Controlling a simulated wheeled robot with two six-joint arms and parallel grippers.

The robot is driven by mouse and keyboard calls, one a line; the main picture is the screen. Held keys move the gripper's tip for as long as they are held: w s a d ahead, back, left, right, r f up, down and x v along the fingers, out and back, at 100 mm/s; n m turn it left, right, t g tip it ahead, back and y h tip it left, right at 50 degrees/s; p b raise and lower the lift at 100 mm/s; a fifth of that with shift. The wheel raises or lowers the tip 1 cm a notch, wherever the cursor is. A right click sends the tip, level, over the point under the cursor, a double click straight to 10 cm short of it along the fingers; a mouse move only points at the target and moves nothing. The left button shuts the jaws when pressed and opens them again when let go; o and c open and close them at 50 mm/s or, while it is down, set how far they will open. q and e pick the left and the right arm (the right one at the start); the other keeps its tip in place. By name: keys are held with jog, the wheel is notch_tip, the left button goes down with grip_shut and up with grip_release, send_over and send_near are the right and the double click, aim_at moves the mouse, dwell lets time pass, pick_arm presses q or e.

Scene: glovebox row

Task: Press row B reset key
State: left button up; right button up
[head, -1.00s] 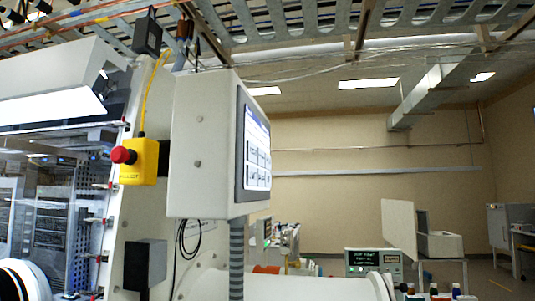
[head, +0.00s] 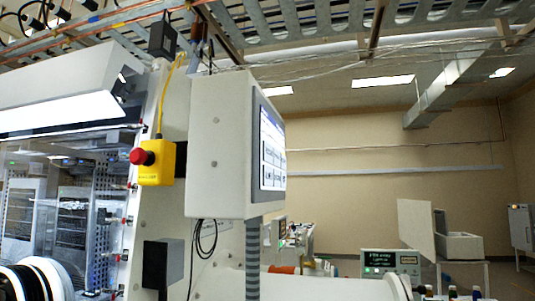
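No key that I can read as the row B reset key shows in the head view. A control box (head: 220,160) with a touch screen (head: 271,150) on its right side stands near the middle; the screen is seen at a steep angle and its buttons are too small to read. A yellow box with a red mushroom button (head: 142,157) is fixed left of it. Neither of my grippers is in view.
A glovebox with a clear window (head: 65,215) and a round port (head: 40,280) fills the left. A device with a green-lit display (head: 391,260) stands at lower right, with several bottles in front. A cable tray runs overhead. The room at the right looks open.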

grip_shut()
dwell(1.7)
